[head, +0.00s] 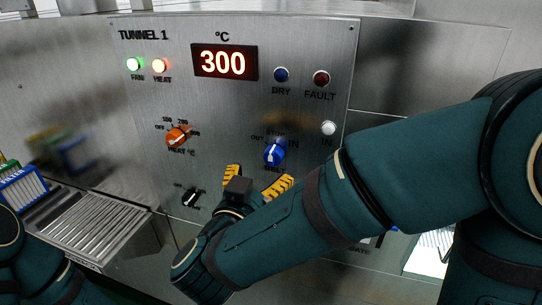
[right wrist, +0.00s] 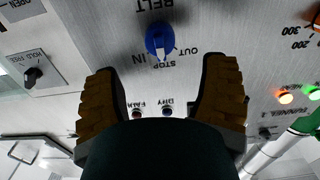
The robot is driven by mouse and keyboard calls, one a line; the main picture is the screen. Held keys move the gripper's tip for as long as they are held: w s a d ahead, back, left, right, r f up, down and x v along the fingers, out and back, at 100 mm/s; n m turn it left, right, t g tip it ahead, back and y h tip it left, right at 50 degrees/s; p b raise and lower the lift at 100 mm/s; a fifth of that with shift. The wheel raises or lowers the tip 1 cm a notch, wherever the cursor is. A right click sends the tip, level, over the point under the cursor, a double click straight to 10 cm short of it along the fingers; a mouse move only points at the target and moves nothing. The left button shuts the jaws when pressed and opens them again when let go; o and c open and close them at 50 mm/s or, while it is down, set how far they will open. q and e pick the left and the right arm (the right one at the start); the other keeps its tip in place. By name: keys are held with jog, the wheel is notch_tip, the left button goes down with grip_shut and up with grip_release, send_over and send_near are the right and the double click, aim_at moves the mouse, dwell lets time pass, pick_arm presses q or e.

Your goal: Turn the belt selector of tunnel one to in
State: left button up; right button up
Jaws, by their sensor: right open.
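The belt selector (head: 274,153) is a blue round knob with a white mark on the TUNNEL 1 panel (head: 225,105). OUT is printed at its left, STOP above and IN at its right. In the right wrist view, where the panel is upside down, the knob (right wrist: 158,40) shows between and beyond the fingers, its white mark toward STOP. My right gripper (head: 257,178) is open and empty, its yellow-padded fingers just below and in front of the knob. It also shows in the right wrist view (right wrist: 163,78), not visibly touching the knob. My left gripper is out of view.
An orange heat knob (head: 177,137) and a small black selector (head: 190,198) sit left of the blue knob. A white IN lamp (head: 328,128) is at its upper right. A roller conveyor (head: 95,222) and a blue rack (head: 22,188) are at the left.

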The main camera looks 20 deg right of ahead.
aim_at(271, 160)
jog(key=x, duration=0.7)
jog(key=shift+c, duration=0.2)
jog(key=c, duration=1.2)
